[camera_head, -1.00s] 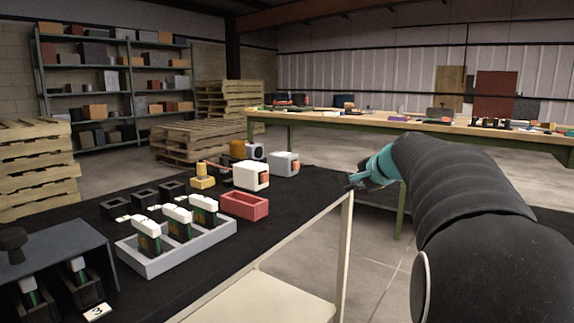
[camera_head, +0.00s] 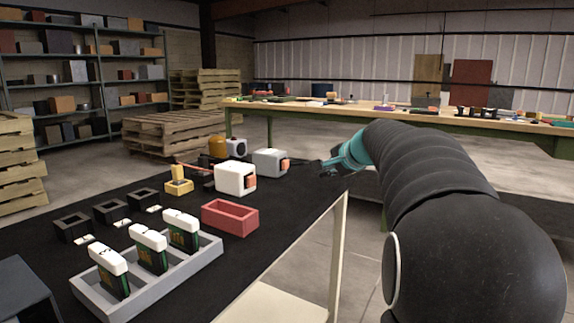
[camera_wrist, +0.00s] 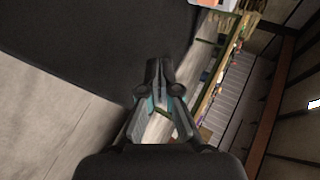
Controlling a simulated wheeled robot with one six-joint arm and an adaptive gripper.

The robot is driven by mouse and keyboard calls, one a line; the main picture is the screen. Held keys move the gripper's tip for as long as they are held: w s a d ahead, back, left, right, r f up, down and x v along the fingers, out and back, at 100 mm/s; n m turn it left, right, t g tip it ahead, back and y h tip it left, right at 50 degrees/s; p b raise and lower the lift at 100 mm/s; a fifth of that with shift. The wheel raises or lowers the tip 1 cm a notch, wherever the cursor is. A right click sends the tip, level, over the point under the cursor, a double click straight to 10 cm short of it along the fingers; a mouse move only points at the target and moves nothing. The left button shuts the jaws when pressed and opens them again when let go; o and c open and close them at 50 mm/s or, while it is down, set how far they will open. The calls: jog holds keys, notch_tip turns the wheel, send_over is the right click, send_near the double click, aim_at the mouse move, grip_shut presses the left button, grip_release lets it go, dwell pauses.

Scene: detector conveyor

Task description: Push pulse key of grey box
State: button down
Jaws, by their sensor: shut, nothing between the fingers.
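The grey box (camera_head: 269,162) stands near the far right end of the black-topped table in the head view. Its orange key (camera_head: 284,165) is on the right side, facing my gripper. My gripper (camera_head: 322,167) is shut and empty, a short way right of the grey box, with a small gap seeming to remain between them. In the wrist view the closed fingers (camera_wrist: 159,68) point up the picture. A pale box edge with an orange patch (camera_wrist: 216,4) is cut off at the top there; I cannot tell which box it is.
A white box (camera_head: 235,178) with an orange key stands just in front and left of the grey box. A red tray (camera_head: 230,226), a yellow device (camera_head: 179,187) and a grey rack (camera_head: 205,262) are nearer. A long workbench (camera_head: 300,108) stands behind.

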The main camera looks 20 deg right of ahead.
aim_at(288, 166)
jog(key=shift+w+a+p, duration=0.8)
jog(key=shift+w+a, duration=0.45)
jog(key=shift+w, duration=0.3)
jog(key=shift+w+a+p, duration=0.75)
jog(key=shift+w+a, duration=0.45)
jog(key=shift+w, duration=0.3)
jog(key=shift+w+a, duration=0.1)
jog(key=shift+w+a, duration=0.15)
jog(key=shift+w, duration=0.05)
jog(key=shift+w+a+p, duration=0.5)
jog(key=shift+w, duration=0.1)
dwell(0.8)
jog(key=shift+s+d, duration=0.1)
jog(key=shift+s+d+b, duration=0.65)
jog(key=shift+s, duration=0.2)
jog(key=shift+s+d+f+b, duration=0.1)
jog(key=shift+s+d+b, duration=0.45)
jog(key=shift+s+d, duration=0.1)
jog(key=shift+s+d+b, duration=0.6)
jog(key=shift+s+d, duration=0.35)
jog(key=shift+s, duration=0.3)
